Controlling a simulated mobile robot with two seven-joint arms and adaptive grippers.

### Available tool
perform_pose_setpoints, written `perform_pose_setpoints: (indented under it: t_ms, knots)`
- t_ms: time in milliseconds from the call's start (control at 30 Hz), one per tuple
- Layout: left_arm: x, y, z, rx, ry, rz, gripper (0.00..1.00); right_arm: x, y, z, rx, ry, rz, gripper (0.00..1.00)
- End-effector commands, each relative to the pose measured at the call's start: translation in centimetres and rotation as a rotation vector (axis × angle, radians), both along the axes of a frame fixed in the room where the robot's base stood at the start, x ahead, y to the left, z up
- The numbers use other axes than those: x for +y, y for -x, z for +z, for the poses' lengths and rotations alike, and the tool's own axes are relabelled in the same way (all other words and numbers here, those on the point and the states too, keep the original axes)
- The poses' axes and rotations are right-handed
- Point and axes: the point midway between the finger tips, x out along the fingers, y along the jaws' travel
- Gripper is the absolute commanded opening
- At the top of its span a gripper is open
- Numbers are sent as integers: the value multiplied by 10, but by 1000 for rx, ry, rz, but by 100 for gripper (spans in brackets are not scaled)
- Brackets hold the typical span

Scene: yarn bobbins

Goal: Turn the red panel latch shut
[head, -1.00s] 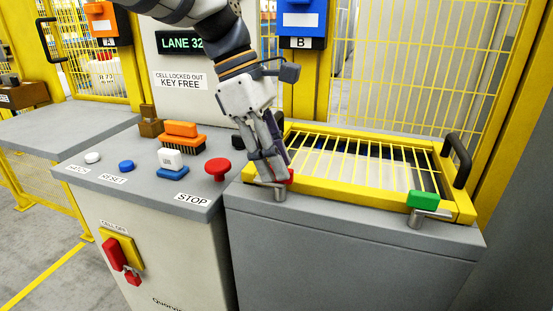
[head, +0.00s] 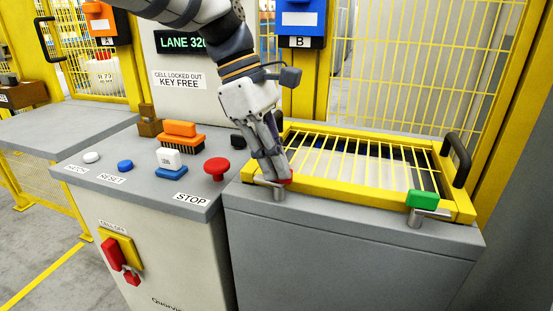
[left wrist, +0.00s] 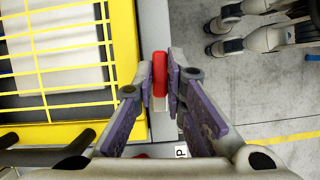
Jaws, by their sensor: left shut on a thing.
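The red latch (head: 289,178) sits at the near left corner of the yellow grid panel (head: 345,200), mostly hidden by my fingers in the head view. Its bent grey metal lever (head: 272,186) shows just below, at the panel's edge. My left gripper (head: 282,176) comes down from above and is shut on the red latch. In the left wrist view, the red latch (left wrist: 160,75) stands between the two fingertips (left wrist: 161,88), beside the panel's yellow rim (left wrist: 124,45). My right gripper is not in view.
A green latch (head: 422,199) and a black handle (head: 456,160) are at the panel's right side. A red mushroom button (head: 217,167), an orange brush (head: 182,134) and a white-and-blue block (head: 171,162) stand on the grey console to the left.

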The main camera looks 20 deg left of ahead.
Motion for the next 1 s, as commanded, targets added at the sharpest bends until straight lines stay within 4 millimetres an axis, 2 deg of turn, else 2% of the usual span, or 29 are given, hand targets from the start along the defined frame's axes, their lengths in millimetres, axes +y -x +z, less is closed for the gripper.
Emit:
perform_pose_setpoints:
  t_ms: [1000]
  knots:
    - [-4,-5,-3,3,1,-931,0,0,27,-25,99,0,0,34]
